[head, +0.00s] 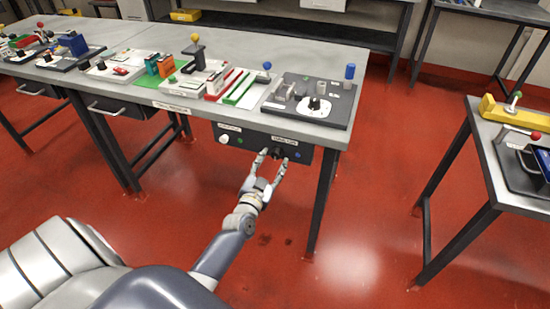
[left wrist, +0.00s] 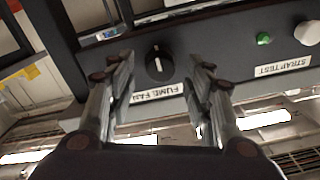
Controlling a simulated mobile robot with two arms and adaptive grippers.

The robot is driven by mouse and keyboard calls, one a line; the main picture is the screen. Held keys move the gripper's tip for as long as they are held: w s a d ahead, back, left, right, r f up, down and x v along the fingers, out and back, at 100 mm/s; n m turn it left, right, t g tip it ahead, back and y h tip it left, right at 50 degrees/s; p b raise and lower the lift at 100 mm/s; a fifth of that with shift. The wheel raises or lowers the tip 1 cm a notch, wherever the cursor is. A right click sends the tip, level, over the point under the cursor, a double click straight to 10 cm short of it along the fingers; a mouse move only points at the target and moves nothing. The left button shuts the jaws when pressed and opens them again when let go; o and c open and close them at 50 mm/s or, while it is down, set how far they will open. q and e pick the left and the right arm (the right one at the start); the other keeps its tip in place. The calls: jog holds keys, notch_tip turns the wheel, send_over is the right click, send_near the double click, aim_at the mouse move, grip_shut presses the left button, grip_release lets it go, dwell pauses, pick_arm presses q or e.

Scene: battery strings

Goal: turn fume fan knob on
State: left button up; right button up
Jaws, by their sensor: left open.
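The fume fan knob (left wrist: 158,64) is a round black knob with a white mark running nearly up and down in the left wrist view. It sits on a dark panel above its FUME FAN label (left wrist: 157,94), whose text appears inverted there. In the head view the panel (head: 240,137) hangs under the table's front edge. My left gripper (head: 274,157) is open in front of the panel, its fingers either side of the knob with gaps visible in the left wrist view. Contact is not seen. My right gripper is not in view.
The same panel has a green light (left wrist: 264,39) and a white STRAPTEST knob (left wrist: 307,33). The table (head: 213,122) above holds a dial box (head: 340,112) and several trays. Table legs stand nearby. A second table (head: 485,150) is at right, with open red floor between.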

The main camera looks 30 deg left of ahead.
pick_arm(q)
jog(key=shift+x, duration=1.45)
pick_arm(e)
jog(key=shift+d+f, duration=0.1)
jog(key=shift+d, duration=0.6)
